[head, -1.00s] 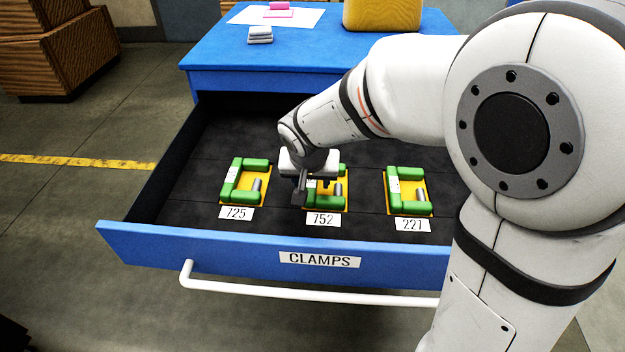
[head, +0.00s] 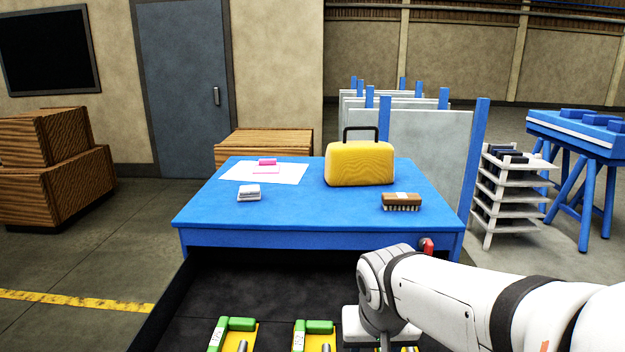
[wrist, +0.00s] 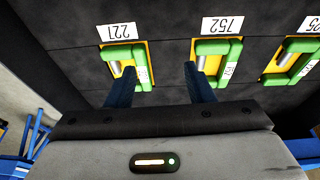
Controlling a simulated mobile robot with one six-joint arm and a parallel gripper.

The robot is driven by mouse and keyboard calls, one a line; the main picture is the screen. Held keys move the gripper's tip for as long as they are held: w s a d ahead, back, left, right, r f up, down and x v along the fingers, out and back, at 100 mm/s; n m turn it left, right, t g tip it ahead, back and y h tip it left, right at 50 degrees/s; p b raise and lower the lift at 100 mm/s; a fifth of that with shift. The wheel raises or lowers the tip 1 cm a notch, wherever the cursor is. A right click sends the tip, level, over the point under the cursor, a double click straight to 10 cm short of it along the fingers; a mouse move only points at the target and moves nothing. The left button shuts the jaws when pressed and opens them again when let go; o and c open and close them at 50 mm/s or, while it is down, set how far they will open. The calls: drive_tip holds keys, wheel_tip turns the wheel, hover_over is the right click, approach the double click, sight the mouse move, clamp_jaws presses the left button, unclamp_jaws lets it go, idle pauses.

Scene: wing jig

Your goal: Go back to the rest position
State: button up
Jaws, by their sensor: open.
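My gripper (wrist: 159,80) is open and empty in the wrist view, its two dark blue fingers wide apart above the open drawer. Three green clamps sit on yellow inserts in the drawer's dark liner. The clamp labelled 752 (wrist: 218,47) is by the right finger, and the clamp at 227 or 221 (wrist: 136,52) is by the left finger. The clamp labelled 725 (wrist: 303,47) is at the right edge. In the head view the arm reaches in from the right, and the frame's bottom edge cuts off the fingers. Two clamps show there at the bottom.
The blue cabinet top (head: 300,215) carries a yellow case (head: 360,164), a brush (head: 401,202), a small grey block (head: 249,193) and a paper (head: 240,172) with pink pieces. A small red object (head: 427,246) shows behind my arm. A shelf rack (head: 512,190) stands right.

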drive_tip(key=s+d+r+p, duration=0.1)
drive_tip(key=s+d, duration=0.3)
drive_tip(key=s, duration=0.2)
drive_tip(key=shift+s+d+r+g+p, duration=0.25)
drive_tip(key=shift+s+d+g+p, duration=0.05)
drive_tip(key=shift+s+d, duration=0.1)
drive_tip(key=shift+c, duration=0.5)
